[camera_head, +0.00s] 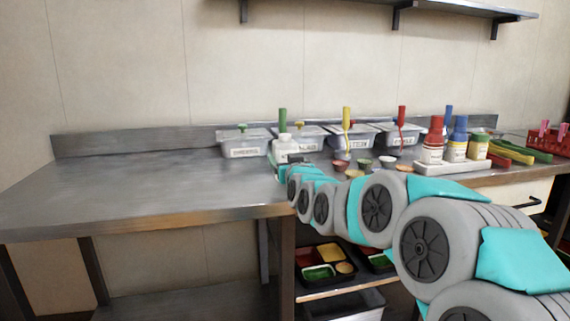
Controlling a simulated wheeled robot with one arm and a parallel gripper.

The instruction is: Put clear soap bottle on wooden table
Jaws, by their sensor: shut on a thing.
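The soap bottle (286,146) looks pale, whitish and translucent, and stands upright at the far end of my arm. My own wrist hides part of the fingers and the bottle's lower part. Whether its base touches the surface cannot be told. The table (150,192) has a grey metal-looking top with a wooden-looking front edge, and is bare across its left part.
Lidded clear bins (243,141) with coloured-handled utensils line the back. Small bowls (365,163) sit in front of them. A white tray (450,167) with red- and blue-topped bottles stands at right, near a red basket (548,143). Food trays (322,262) are on a shelf below.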

